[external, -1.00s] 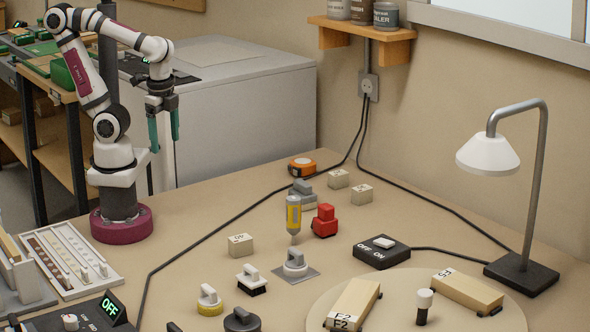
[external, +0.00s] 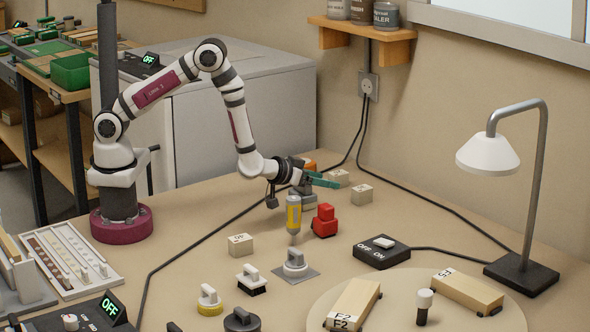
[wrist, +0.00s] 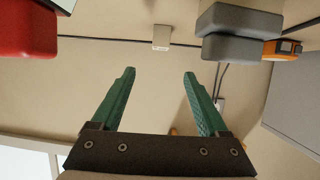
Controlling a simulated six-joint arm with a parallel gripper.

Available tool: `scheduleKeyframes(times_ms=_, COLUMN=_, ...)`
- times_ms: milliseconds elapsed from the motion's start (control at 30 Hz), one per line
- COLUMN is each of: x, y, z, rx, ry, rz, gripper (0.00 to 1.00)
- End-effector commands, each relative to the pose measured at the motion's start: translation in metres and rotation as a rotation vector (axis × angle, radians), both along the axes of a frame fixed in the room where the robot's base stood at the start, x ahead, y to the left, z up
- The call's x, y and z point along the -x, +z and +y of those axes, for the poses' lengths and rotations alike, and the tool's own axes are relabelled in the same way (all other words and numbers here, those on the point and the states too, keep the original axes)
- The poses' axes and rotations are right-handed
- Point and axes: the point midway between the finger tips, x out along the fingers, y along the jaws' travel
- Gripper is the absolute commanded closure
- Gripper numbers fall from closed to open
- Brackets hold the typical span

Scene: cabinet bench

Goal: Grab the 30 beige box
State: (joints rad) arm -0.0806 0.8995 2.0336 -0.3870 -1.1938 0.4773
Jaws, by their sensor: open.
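Several small beige boxes with dark marks on top stand on the bench. In the external view one (external: 341,177) is just past my gripper's fingertips, one (external: 362,194) is a little right of it, and one (external: 240,245) is nearer the middle left. Their numbers are too small to read surely, so I cannot tell which is 30. My gripper (external: 324,180) reaches rightward above the grey block, its green fingers low over the bench. In the wrist view my gripper (wrist: 159,74) is open and empty, with a beige box (wrist: 161,38) ahead between the finger lines, apart from them.
A red block (external: 325,220) and a grey block (external: 303,199) are close to my gripper. The orange tape measure (wrist: 283,48) shows beside the grey block in the wrist view. A yellow-grey bottle (external: 293,215) stands nearby. Black cables run behind; a lamp (external: 488,155) is right.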

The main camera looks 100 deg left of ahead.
Motion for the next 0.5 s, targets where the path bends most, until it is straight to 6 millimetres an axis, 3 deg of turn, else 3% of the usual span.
scheduleKeyframes(times_ms=300, x=-0.056, y=-0.032, z=0.051, rx=0.000, ry=0.002, rz=-0.002, gripper=0.22)
scheduleKeyframes(times_ms=500, x=-0.071, y=-0.040, z=0.064, rx=0.002, ry=0.000, rz=-0.001, gripper=0.22)
